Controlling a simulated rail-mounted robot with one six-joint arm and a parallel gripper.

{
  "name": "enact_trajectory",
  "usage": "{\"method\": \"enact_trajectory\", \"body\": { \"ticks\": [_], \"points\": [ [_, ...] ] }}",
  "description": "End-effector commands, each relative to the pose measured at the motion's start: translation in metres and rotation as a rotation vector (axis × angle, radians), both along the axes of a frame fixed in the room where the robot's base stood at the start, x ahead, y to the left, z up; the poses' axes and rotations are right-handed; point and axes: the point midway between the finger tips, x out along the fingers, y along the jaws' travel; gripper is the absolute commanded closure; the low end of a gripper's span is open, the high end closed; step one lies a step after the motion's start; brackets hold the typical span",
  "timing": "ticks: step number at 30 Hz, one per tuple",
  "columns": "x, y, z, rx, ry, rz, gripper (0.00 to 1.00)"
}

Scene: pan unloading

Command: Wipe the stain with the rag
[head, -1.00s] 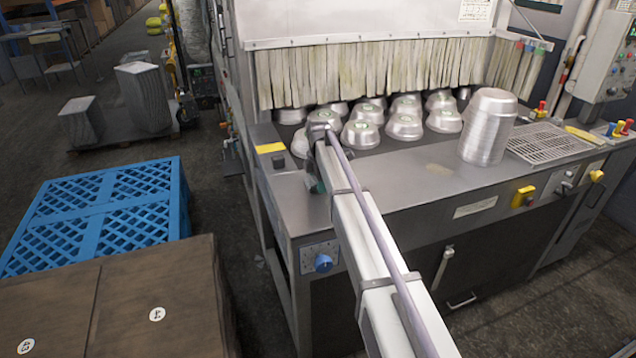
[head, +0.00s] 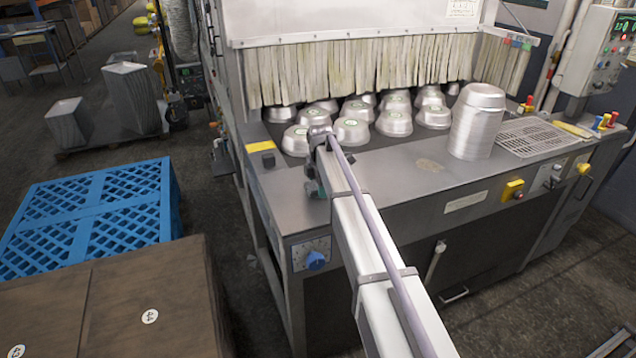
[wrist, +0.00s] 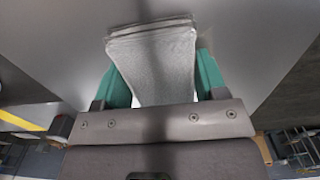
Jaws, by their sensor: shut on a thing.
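The rag is a folded light grey cloth (wrist: 152,45) in the wrist view. My gripper (wrist: 153,78) is shut on it, with a green finger on each side, and the cloth sticks out past the fingers over a plain grey surface. In the head view my gripper (head: 314,188) is over the left part of the steel counter (head: 385,178), mostly hidden by my arm; the rag cannot be made out there. The stain (head: 430,165) is a faint brownish patch on the counter, to the right of my gripper and left of the pan stack.
A tall stack of pans (head: 477,125) stands right of the stain. Several upturned pans (head: 352,132) sit behind, below a strip curtain (head: 350,75). A grate (head: 540,138) lies at the right. A blue pallet (head: 95,215) and brown boxes (head: 130,300) stand left of the machine.

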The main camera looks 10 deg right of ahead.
Motion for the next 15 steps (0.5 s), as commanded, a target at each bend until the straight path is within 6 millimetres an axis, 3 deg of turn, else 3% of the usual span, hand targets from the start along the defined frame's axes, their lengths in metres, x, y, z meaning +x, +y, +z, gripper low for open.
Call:
{"method": "enact_trajectory", "body": {
  "ticks": [6, 15],
  "points": [
    [-0.027, -0.005, 0.0, -0.001, 0.003, -0.001, 0.57],
    [-0.036, -0.007, 0.001, 0.0, 0.002, -0.001, 0.57]
  ]
}}
